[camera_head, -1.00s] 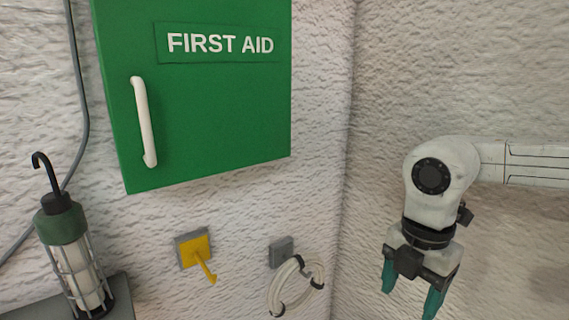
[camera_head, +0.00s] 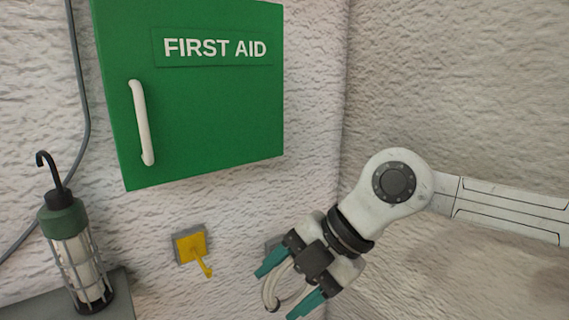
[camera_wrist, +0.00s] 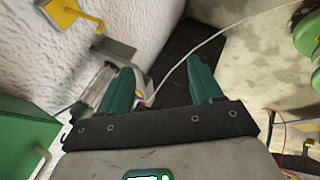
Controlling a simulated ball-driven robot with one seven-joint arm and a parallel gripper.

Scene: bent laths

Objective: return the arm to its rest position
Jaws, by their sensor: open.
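My gripper (camera_head: 289,286) has teal fingers spread apart and points down and to the left in the head view. My white arm reaches in from the right edge. The fingers overlap the coiled white cable (camera_head: 286,284) on the wall in this view; I cannot tell whether they touch it. The wrist view shows the two teal fingers (camera_wrist: 160,88) open with nothing clearly held between them. A thin pale cable (camera_wrist: 205,42) runs behind them there.
A green first aid cabinet (camera_head: 200,100) with a white handle hangs on the left wall. Below it is a yellow lever (camera_head: 192,247) on a grey plate. A caged lamp (camera_head: 75,255) stands on a grey ledge (camera_head: 120,300). The right wall beside my arm is bare.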

